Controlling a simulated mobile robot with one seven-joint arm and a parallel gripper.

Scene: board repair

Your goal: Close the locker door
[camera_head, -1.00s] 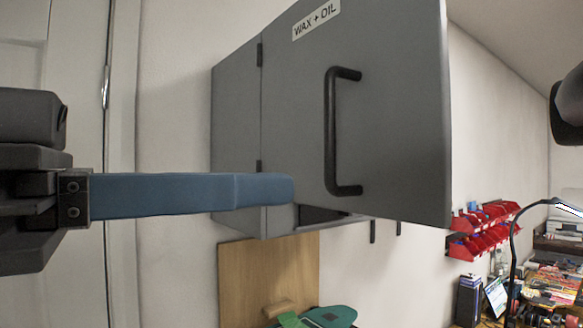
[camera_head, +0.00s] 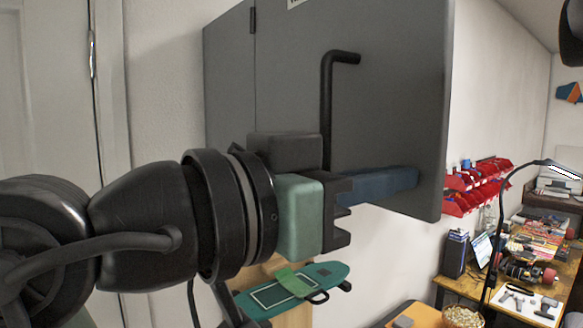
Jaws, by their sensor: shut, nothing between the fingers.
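The grey locker door (camera_head: 400,110) stands swung open, with its outer face and black bar handle (camera_head: 326,105) toward me. The grey locker body (camera_head: 228,85) is on the wall behind it, to the left of the hinge line. My gripper (camera_head: 414,178) reaches across the lower part of the door, its blue fingers in front of the door face, right of the handle. The fingers look shut and empty. I cannot tell whether they touch the door. My wrist hides the handle's lower end and the lower left of the door.
A teal skateboard deck (camera_head: 330,272) lies below the gripper. Red wall bins (camera_head: 462,205) hang to the right of the door. A wooden workbench (camera_head: 470,280) with a lamp (camera_head: 500,215), tools and a bowl (camera_head: 462,316) stands at lower right.

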